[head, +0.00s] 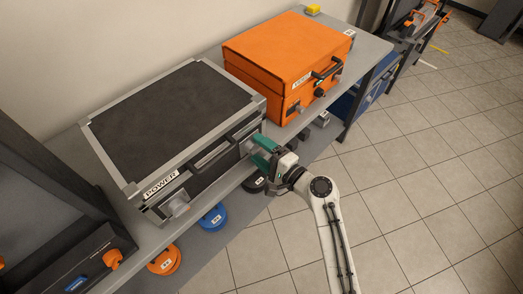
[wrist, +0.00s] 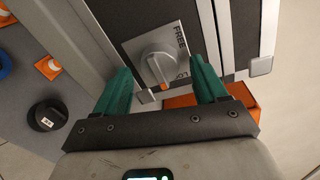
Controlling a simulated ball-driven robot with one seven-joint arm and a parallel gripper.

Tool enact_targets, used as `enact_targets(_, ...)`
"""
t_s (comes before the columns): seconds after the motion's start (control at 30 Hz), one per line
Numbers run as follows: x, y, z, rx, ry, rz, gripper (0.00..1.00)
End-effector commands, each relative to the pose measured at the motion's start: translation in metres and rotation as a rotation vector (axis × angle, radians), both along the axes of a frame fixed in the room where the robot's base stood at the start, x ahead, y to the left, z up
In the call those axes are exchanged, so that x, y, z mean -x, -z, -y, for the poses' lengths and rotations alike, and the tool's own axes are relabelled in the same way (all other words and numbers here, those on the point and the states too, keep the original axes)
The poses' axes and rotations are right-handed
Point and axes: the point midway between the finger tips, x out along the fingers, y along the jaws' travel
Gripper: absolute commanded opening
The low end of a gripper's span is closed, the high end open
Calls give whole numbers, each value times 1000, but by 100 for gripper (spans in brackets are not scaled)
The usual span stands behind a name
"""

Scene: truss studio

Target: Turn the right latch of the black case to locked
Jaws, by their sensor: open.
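The black case (head: 175,112), with silver edges and a POWER label, sits on the grey bench. Its left latch (head: 177,206) shows at the front left. Its right latch is mostly hidden by my gripper (head: 258,150) in the head view. In the wrist view the right latch (wrist: 158,66) is a grey round knob with a raised grip on a plate, its orange mark at the lower end. The plate reads FREE along the right, with a partly hidden sign below. My gripper (wrist: 162,72) is open, its teal fingers on either side of the knob, with gaps visible.
An orange case (head: 285,60) stands right of the black case on the bench. A yellow block (head: 313,9) lies at the far end. Blue (head: 213,217) and orange (head: 164,260) discs lie on the lower shelf.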

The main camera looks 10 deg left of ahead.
Motion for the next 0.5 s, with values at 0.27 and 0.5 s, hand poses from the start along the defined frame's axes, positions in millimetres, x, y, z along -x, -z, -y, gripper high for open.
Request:
enact_targets(0.27,16,-1,21,1,3,0,72)
enact_targets(0.5,45,-4,58,0,3,-1,72)
